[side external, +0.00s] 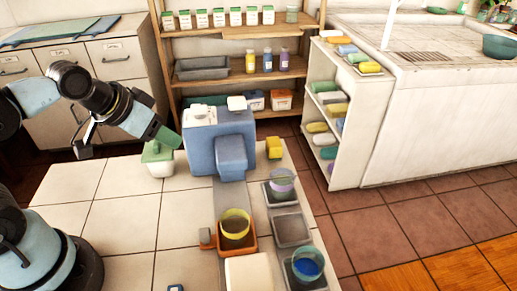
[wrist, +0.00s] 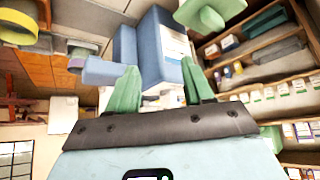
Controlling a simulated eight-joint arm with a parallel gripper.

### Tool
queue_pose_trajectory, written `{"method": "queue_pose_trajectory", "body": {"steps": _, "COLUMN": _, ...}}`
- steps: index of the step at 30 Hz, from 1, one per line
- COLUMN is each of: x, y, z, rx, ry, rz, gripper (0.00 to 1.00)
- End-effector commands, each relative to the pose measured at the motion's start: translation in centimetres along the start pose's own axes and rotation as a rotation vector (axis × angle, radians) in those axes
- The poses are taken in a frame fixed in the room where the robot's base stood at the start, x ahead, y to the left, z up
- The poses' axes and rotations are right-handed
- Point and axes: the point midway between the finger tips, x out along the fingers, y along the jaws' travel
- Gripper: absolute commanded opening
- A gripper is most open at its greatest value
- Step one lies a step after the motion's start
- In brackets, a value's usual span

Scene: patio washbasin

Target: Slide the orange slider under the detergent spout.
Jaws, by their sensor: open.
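The orange slider (side external: 250,245) sits on a grey track toward the front, with a small knob (side external: 207,237) at its left side. A yellow-rimmed cup (side external: 235,226) stands in it. The blue detergent dispenser (side external: 202,140) stands behind, and its spout block (side external: 232,158) juts over the track. The slider is apart from it, nearer the camera. My gripper (side external: 166,137) has green fingers, is up at the dispenser's left, and touches nothing I can make out. In the wrist view, the gripper's fingers (wrist: 160,88) are spread and empty, with the dispenser (wrist: 156,45) beyond them.
Right of the track are trays, a purple-banded cup (side external: 281,184) and a cup with blue contents (side external: 306,264). A white block (side external: 248,273) lies in front of the slider. The tiled top at left is mostly clear.

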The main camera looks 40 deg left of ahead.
Motion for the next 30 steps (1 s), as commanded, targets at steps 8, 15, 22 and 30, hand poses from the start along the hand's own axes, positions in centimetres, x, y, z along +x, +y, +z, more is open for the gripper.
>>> {"method": "queue_pose_trajectory", "body": {"steps": 8, "x": -1.2, "y": 7.5, "z": 0.9, "rx": 0.313, "ry": -0.253, "rz": 0.135, "gripper": 0.49}}
{"method": "queue_pose_trajectory", "body": {"steps": 15, "x": -3.6, "y": 13.8, "z": 3.4, "rx": 0.645, "ry": -0.5, "rz": 0.222, "gripper": 0.49}}
{"method": "queue_pose_trajectory", "body": {"steps": 22, "x": -4.5, "y": 15.4, "z": 4.5, "rx": 0.753, "ry": -0.581, "rz": 0.239, "gripper": 0.49}}
{"method": "queue_pose_trajectory", "body": {"steps": 30, "x": -2.5, "y": 15.3, "z": 5.9, "rx": 0.751, "ry": -0.581, "rz": 0.239, "gripper": 0.49}}
